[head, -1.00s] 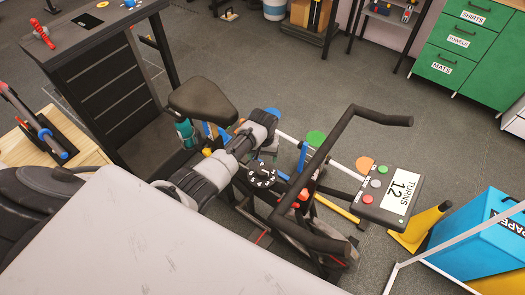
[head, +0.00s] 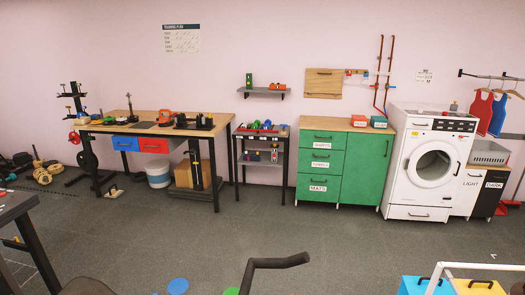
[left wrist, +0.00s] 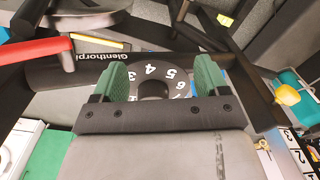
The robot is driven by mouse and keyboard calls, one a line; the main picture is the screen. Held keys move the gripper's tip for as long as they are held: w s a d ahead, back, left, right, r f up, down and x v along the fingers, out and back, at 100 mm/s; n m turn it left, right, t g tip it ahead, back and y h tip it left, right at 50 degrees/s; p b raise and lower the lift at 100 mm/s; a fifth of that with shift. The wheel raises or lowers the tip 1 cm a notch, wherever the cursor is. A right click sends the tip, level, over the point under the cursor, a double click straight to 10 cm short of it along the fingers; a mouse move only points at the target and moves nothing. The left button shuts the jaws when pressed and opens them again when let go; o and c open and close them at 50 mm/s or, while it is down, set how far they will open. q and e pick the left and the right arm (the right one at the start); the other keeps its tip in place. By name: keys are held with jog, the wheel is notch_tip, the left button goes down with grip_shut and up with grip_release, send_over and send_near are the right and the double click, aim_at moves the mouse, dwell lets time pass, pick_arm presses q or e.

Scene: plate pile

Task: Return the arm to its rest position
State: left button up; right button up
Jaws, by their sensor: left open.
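In the left wrist view my left gripper (left wrist: 163,78) is open, with green finger pads on either side of a round black dial (left wrist: 150,72) with white numbers. I see no object held between the pads; whether they touch the dial's knob is hard to tell. The dial is on the exercise bike, whose dark frame (left wrist: 70,77) bears lettering. In the head view only the bike's black handlebar (head: 275,262) and part of its saddle (head: 87,288) show at the bottom edge. Neither arm is in the head view, and my right gripper is in no view.
A wooden workbench (head: 150,128) stands by the back wall, with a small shelf unit (head: 262,134), green drawers (head: 321,161) and a white washing machine (head: 427,163) to its right. Blue (head: 425,286) and yellow (head: 479,287) bins are at the lower right. The middle floor is clear.

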pick_arm(q)
jog(key=s+f+m, duration=0.1)
jog(key=s+f, duration=0.6)
jog(key=s, duration=0.2)
jog(key=s+f+m, duration=0.2)
jog(key=s+f, duration=0.4)
jog(key=s, duration=0.4)
jog(key=s+d+f+m, duration=0.1)
jog(key=s+f, duration=0.1)
jog(key=s, duration=0.8)
jog(key=s+d+f+m, duration=0.1)
jog(key=s+f, duration=0.2)
jog(key=s, duration=0.7)
jog(key=shift+d+t, duration=0.25)
jog(key=shift+t, duration=0.15)
jog(key=shift+s, duration=0.1)
jog(key=shift+c, duration=0.2)
